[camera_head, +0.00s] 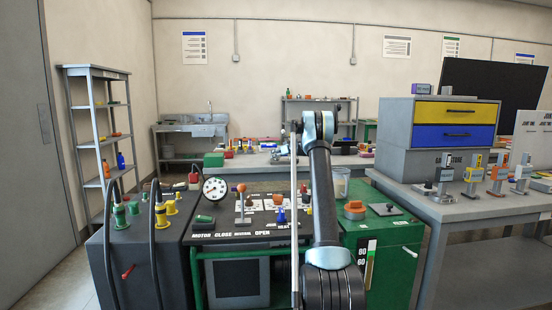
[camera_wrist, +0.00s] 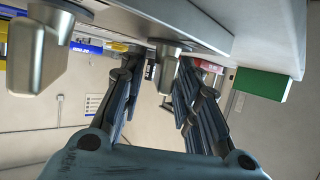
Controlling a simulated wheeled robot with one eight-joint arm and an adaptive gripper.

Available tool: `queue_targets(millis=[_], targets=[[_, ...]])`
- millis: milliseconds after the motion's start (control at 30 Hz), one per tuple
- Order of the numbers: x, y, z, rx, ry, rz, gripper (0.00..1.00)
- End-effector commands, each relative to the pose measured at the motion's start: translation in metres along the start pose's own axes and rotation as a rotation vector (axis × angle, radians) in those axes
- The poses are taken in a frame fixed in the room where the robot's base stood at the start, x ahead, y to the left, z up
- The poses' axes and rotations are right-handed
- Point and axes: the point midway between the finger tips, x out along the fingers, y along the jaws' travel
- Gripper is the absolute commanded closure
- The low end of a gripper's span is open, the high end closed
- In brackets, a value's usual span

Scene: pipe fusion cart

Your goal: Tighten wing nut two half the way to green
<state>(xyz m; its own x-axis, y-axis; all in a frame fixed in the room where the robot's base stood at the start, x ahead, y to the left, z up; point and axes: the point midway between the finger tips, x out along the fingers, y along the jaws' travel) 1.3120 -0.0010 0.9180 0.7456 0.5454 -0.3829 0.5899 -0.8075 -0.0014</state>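In the wrist view, my gripper (camera_wrist: 156,80) has its two dark fingers apart, pointing up the picture toward a grey surface. A brushed-metal paddle-shaped piece (camera_wrist: 168,70) shows between the fingers, closer to the right one. I cannot tell whether either finger touches it. A second similar metal piece (camera_wrist: 38,52) is larger and nearer, at the upper left, outside the fingers. These may be wing nuts; no number on them is readable. A green block (camera_wrist: 262,84) sits at the right. In the head view my arm hides the gripper and most of what it faces.
In front stands the cart with a dial gauge (camera_head: 215,188), levers and a green right section (camera_head: 395,235). A grey table (camera_head: 480,208) with a drawer unit (camera_head: 452,118) is at the right.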

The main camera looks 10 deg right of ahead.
Motion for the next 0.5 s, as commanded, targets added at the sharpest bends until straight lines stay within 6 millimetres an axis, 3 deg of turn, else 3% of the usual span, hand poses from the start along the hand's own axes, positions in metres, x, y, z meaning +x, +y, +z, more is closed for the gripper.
queue_targets(millis=[33, 167, 500], targets=[[-0.0001, 0.0001, 0.0000, 0.000, 0.000, 0.000, 0.72], [-0.0003, 0.0001, 0.0000, 0.000, 0.000, 0.000, 1.00], [0.0000, -0.0007, 0.0001, 0.020, -0.003, 0.051, 1.00]])
